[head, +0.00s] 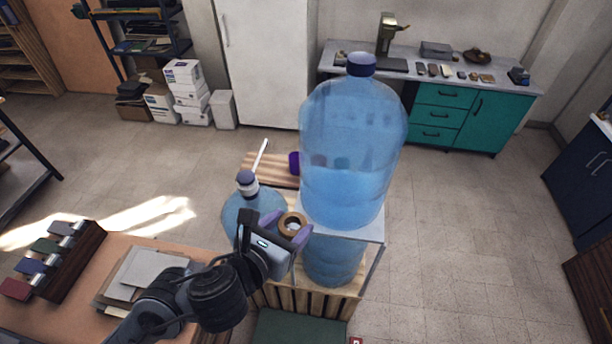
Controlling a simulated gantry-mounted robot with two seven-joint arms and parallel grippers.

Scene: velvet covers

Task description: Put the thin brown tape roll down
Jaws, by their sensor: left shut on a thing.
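The brown tape roll (283,219) shows as a small ring near the middle of the head view. My left gripper (287,228) reaches in from the lower left and is shut on it, with its purple fingertips on either side of the ring. The roll is between the smaller blue bottle (238,209) on its left and the large blue water bottle (350,150) on its right. Whether the roll touches anything below is hidden. My right gripper is out of view.
The large bottle stands on a pale stand (372,232) above another blue bottle. An orange-brown table (210,260) with a stack of papers (148,272) and a dark rack is at lower left. A green cabinet (490,118) stands behind.

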